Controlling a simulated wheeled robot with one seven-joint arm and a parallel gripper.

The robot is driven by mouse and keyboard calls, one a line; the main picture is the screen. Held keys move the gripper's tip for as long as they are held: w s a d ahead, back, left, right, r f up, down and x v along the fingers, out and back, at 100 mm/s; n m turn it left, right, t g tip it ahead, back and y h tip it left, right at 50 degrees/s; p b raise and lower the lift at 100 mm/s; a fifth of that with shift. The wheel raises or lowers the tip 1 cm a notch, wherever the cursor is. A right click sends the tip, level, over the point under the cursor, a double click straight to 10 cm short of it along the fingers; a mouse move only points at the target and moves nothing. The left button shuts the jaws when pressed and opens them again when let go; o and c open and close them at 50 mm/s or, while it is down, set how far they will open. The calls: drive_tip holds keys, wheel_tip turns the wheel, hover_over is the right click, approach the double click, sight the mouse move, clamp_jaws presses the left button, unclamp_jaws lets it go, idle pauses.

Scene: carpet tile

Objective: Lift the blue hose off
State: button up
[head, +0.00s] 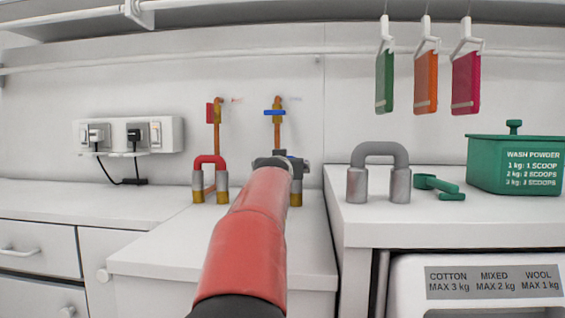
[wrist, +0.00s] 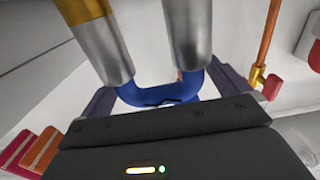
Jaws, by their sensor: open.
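The blue hose is a U-shaped bend with silver collars. Its blue bend (wrist: 160,92) shows in the wrist view, between the two dark fingers of my gripper (wrist: 166,88). The jaws are open, one finger on each side of the bend; I cannot tell whether they touch it. In the head view my gripper (head: 281,162) and red arm hide most of the hose; one brass end (head: 296,199) shows to the right of the arm. The blue-handled tap (head: 275,113) is on the wall behind it.
A red hose (head: 210,161) stands close on the left, below a red-handled tap (head: 211,113). On the right counter stand a grey hose (head: 380,151), a green scoop (head: 437,185) and a green wash powder box (head: 515,163). Colored tags (head: 426,82) hang above. The left counter (head: 60,200) is clear.

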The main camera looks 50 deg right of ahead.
drive_tip(key=shift+w+d+p, duration=0.3)
drive_tip(key=shift+w+d, duration=0.15)
drive_tip(key=shift+d, duration=0.1)
drive_tip(key=c, duration=0.9)
